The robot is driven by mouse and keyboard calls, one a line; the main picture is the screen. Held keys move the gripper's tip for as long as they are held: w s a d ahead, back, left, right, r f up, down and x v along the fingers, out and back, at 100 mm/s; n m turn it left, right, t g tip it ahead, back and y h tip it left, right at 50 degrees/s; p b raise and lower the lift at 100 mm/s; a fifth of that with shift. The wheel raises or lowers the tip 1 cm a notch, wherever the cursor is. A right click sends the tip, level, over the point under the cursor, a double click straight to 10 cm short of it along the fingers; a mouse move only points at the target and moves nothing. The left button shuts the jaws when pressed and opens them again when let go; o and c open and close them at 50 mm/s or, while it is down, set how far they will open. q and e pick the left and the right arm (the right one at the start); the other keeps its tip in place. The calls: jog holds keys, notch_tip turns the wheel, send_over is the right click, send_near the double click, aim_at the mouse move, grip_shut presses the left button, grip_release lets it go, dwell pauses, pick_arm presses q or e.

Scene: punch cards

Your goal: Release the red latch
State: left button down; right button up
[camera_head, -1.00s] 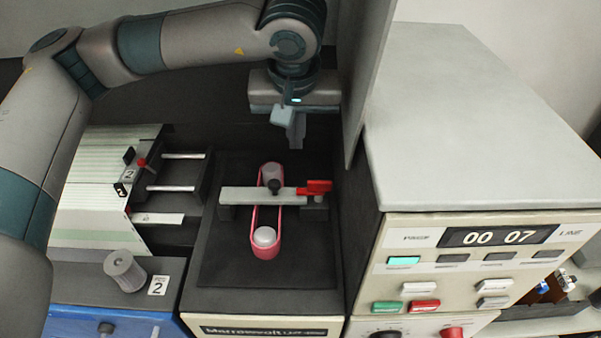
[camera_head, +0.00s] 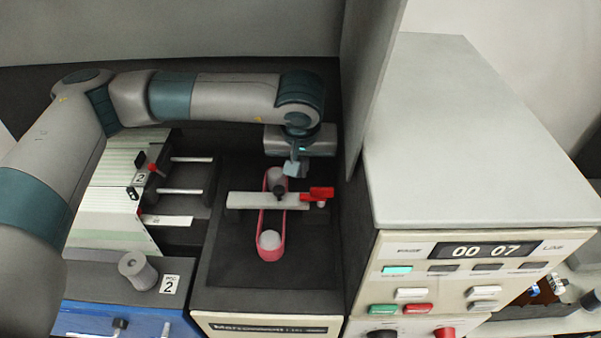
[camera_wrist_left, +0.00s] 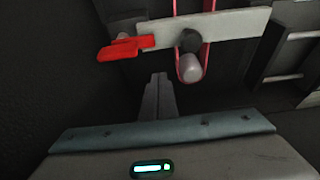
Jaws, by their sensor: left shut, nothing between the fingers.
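The red latch (camera_head: 318,193) sits at the right end of a pale crossbar (camera_head: 245,200) in the head view. The bar lies across a pink belt loop (camera_head: 262,222) that runs around two light rollers. In the left wrist view the red latch (camera_wrist_left: 124,48) shows at the upper left, joined to the bar's end. My left gripper (camera_head: 293,170) is above and behind the latch in the head view, a little to its left. Its fingers (camera_wrist_left: 157,85) are shut and empty, pointing toward the bar, apart from the latch. My right gripper is in neither view.
A tall grey panel (camera_head: 368,90) stands close on the right of the recess. Beside it is a cabinet with a display (camera_head: 485,250) and buttons. Left are a striped paper stack (camera_head: 115,215), metal rods (camera_head: 190,160) and a grey spool (camera_head: 138,270).

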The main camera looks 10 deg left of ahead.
aim_at(301, 194)
pick_arm(q)
jog(key=shift+s+d+f+p, duration=0.1)
jog(key=shift+s+d+p, duration=0.1)
jog(key=shift+s+p, duration=0.65)
jog(key=shift+s+d+f+p, duration=0.15)
jog(key=shift+s+p, duration=0.4)
jog(key=shift+s, duration=0.5)
